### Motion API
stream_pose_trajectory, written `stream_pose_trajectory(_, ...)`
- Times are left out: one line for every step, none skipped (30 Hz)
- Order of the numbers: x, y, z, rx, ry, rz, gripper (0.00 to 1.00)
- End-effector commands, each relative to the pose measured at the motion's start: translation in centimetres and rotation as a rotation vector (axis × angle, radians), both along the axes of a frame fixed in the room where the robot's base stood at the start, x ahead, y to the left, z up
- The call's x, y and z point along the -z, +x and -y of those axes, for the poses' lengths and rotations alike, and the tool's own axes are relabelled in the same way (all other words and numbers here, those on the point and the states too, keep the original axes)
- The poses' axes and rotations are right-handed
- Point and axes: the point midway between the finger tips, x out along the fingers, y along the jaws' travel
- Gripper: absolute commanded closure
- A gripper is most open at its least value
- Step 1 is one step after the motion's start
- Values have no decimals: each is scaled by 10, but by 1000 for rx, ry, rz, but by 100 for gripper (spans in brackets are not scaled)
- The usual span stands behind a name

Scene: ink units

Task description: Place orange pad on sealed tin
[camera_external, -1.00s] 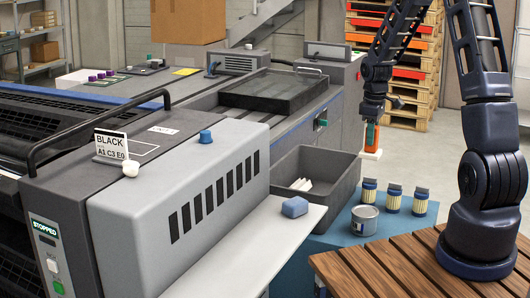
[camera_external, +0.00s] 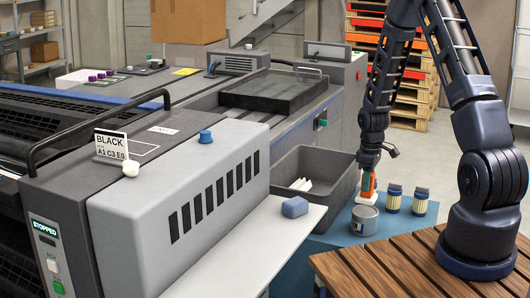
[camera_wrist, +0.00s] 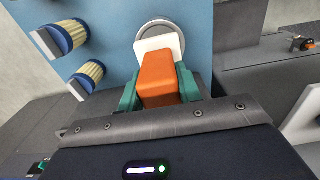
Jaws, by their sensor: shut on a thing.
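The orange pad (camera_external: 367,186), an orange block with a white slab under it, is between the green fingers of my gripper (camera_wrist: 158,84). In the wrist view the orange block (camera_wrist: 158,77) is gripped from both sides. The sealed tin (camera_external: 364,222) is a short grey round can standing on the blue surface. In the external view the white slab is just over the tin's top, and I cannot tell whether they touch. In the wrist view the slab covers part of the tin's round top (camera_wrist: 161,23), with its rim showing at the far side.
A grey bin (camera_external: 335,197) with white pieces is behind left.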

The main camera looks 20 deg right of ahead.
Motion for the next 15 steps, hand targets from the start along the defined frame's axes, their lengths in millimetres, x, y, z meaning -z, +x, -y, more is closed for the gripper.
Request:
stream_pose_trajectory(4, -1, 0, 0, 0, -3, 89)
stream_pose_trajectory(7, -1, 0, 0, 0, -3, 89)
stream_pose_trajectory(11, -1, 0, -1, 0, -3, 89)
stream_pose_trajectory(15, -1, 0, -1, 0, -3, 89)
stream_pose_trajectory(19, 0, 0, -1, 0, -3, 89)
stream_pose_trajectory(24, -1, -1, -1, 0, -3, 89)
stream_pose_trajectory(28, -1, -1, -1, 0, -3, 89)
stream_pose_trajectory(30, 0, 0, -1, 0, -3, 89)
stream_pose_trajectory(34, 0, 0, -1, 0, -1, 89)
stream_pose_trajectory(35, 0, 0, -1, -1, -1, 89)
stream_pose_trajectory(36, 0, 0, -1, -1, -1, 89)
stream_pose_trajectory(36, 0, 0, 0, 0, 0, 89)
stream_pose_trajectory(36, 0, 0, 0, 0, 0, 89)
stream_pose_trajectory(36, 0, 0, 0, 0, 0, 89)
stream_pose_trajectory(36, 0, 0, 0, 0, 0, 89)
